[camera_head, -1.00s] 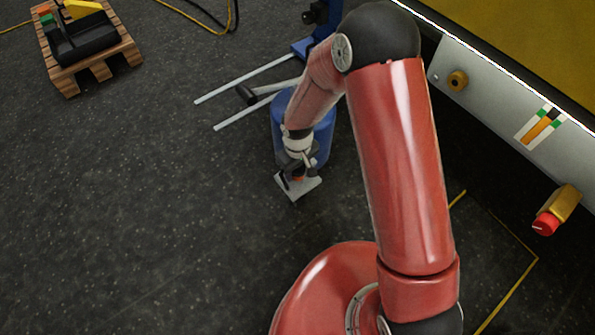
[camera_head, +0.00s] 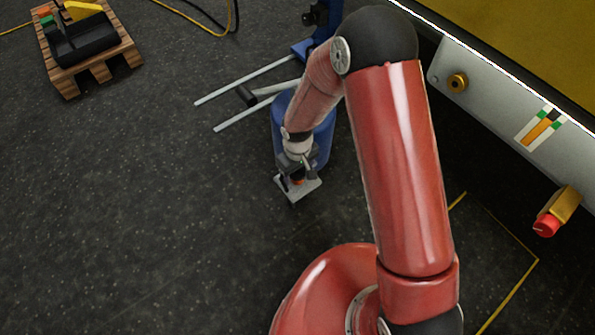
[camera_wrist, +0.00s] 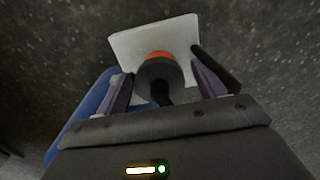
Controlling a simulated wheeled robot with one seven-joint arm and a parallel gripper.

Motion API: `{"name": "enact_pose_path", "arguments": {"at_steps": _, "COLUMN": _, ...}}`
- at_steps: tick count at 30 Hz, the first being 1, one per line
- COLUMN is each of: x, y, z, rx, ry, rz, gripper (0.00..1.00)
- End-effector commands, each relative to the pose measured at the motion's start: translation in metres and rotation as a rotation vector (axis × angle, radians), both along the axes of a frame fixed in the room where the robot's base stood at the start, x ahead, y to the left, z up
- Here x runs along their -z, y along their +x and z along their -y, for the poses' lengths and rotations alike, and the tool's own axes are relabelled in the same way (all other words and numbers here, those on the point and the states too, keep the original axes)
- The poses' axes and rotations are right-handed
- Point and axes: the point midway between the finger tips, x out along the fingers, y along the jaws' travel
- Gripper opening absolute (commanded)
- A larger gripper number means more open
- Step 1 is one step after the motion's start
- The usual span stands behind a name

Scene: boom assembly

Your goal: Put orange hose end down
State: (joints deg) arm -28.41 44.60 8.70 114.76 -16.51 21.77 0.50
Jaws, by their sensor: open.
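The orange hose end (camera_wrist: 160,55) is a dark round piece with an orange rim. In the wrist view it lies between the two fingers of my gripper (camera_wrist: 163,82), over a pale square plate (camera_wrist: 125,43). My gripper is open, with a finger on each side of the dark piece. In the head view my gripper (camera_head: 297,178) is low at the plate (camera_head: 308,190), and a small bit of orange shows between the fingers. I cannot tell whether the hose end rests on the plate.
A blue drum (camera_head: 325,140) stands right behind my gripper. A blue stand with pale legs (camera_head: 245,80) is beyond it. A wooden pallet with dark and yellow parts (camera_head: 90,65) is at the far left. A grey panel (camera_head: 490,85) runs along the right. Floor at left is clear.

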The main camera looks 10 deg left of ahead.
Motion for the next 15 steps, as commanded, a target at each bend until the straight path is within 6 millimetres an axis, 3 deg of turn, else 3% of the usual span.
{"name": "enact_pose_path", "arguments": {"at_steps": 9, "x": -0.070, "y": 0.001, "z": 0.000, "rx": 0.001, "ry": 0.001, "rz": 0.003, "gripper": 0.70}}
{"name": "enact_pose_path", "arguments": {"at_steps": 15, "x": -0.100, "y": 0.000, "z": 0.000, "rx": 0.000, "ry": 0.000, "rz": 0.001, "gripper": 0.70}}
